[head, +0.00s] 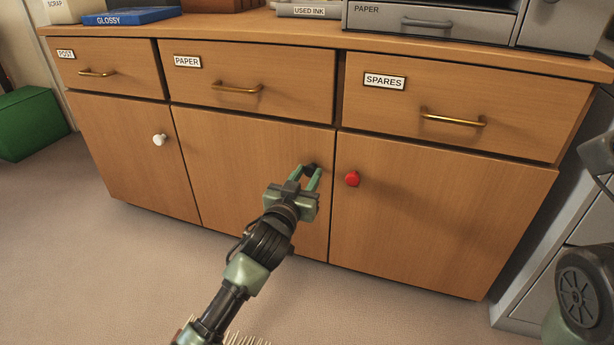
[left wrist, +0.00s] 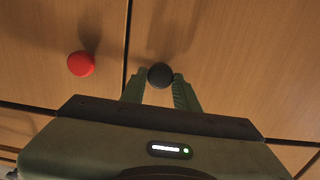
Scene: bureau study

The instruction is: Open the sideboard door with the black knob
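The sideboard's middle door (head: 235,165) is shut. Its black knob (head: 309,167) is near the door's upper right corner, partly hidden by my left gripper (head: 311,172) in the head view. In the left wrist view the black knob (left wrist: 160,75) sits between the two green fingertips of my left gripper (left wrist: 159,82). The fingers are open on either side of it, with a small gap seeming to show at each side. My right gripper is not in view.
A red knob (head: 352,179) is on the shut right door, close to my left gripper. A white knob (head: 159,140) is on the shut left door. Three shut drawers with brass handles are above. A green box (head: 30,122) stands at left; a grey cabinet (head: 560,270) stands at right.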

